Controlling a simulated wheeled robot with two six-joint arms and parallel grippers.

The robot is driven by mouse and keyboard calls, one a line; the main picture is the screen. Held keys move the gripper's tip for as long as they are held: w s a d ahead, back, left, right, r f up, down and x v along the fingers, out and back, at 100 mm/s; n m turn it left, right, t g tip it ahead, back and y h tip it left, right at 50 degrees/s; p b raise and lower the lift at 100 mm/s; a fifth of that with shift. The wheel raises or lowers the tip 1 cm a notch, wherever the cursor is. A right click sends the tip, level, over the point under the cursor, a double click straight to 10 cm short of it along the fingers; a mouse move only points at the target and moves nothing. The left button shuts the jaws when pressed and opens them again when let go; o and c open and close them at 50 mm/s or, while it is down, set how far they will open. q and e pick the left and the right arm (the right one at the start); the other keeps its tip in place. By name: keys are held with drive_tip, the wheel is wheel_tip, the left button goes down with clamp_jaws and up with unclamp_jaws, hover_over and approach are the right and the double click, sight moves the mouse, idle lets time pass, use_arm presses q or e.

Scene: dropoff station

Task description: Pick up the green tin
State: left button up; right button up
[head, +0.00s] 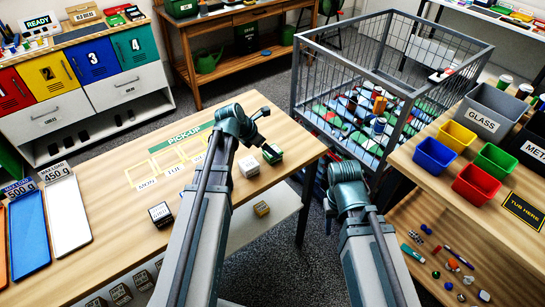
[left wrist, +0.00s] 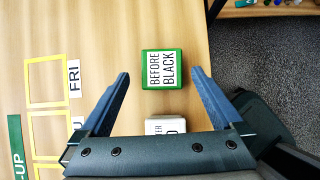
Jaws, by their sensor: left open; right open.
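The green tin (head: 272,153) stands near the right edge of the wooden pick-up table. In the left wrist view the green tin (left wrist: 162,55) shows its white label reading "BEFORE BLACK". My left gripper (left wrist: 161,75) is open and empty, its blue fingers pointing toward the tin from either side in the picture. The gap in height between fingers and tin is hard to judge. In the head view my left wrist hides most of that gripper. My right gripper (head: 330,203) is open beyond the table's right edge; its fingers are small and partly hidden.
A white tin (head: 249,166) stands close to the green one; it also shows in the left wrist view (left wrist: 165,125). A dark tin with a white label (head: 160,214) is nearer. Yellow day frames (head: 165,160) mark the table. A wire cage (head: 391,70) and sorting bench (head: 420,190) stand right.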

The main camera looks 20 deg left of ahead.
use_arm(q)
drive_tip(key=b+x, duration=0.3)
drive_tip(key=x, duration=0.1)
drive_tip(key=shift+s+f, duration=0.1)
drive_tip(key=shift+s, duration=0.1)
drive_tip(key=shift+w+d+f, duration=0.2)
drive_tip(key=shift+f, duration=0.05)
drive_tip(key=shift+r, duration=0.1)
drive_tip(key=c, duration=1.4)
